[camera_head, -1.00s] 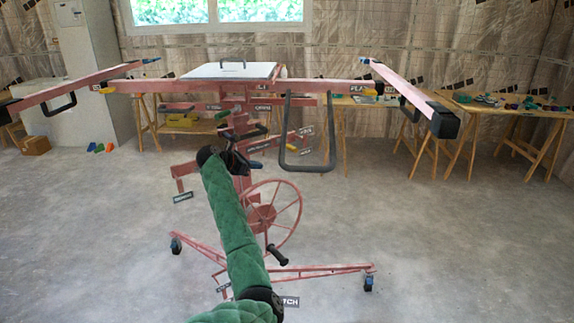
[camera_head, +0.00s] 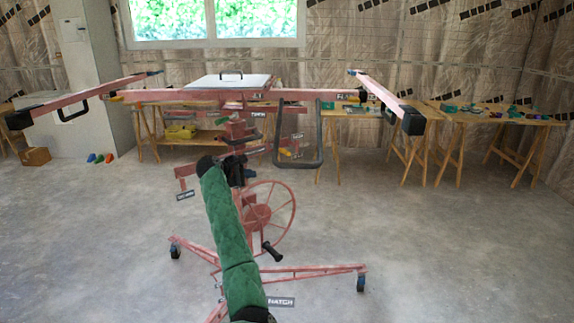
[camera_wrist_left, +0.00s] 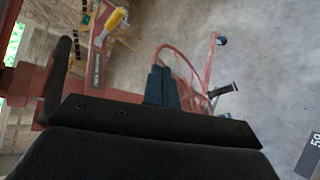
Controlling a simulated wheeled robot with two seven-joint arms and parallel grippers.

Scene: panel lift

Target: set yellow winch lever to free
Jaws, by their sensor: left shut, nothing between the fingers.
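The red panel lift (camera_head: 240,97) stands ahead of me, with its spoked winch wheel (camera_head: 268,215) low on its mast. A small yellow lever handle (camera_head: 285,152) shows right of the mast. A yellow grip (camera_wrist_left: 116,19) on a red bar also shows at the top of the left wrist view. I cannot read the label beside it. My left gripper (camera_head: 238,172) is in front of the mast, above the wheel and apart from the yellow handle. Its dark blue fingers (camera_wrist_left: 160,70) are together and empty in the left wrist view. My right gripper is out of view.
A black crank handle (camera_head: 271,251) juts from the wheel. A dark U-shaped bar (camera_head: 303,163) hangs at right. The lift's wheeled legs (camera_head: 320,271) spread on the floor. Wooden tables (camera_head: 480,116) stand behind. The floor at right is clear.

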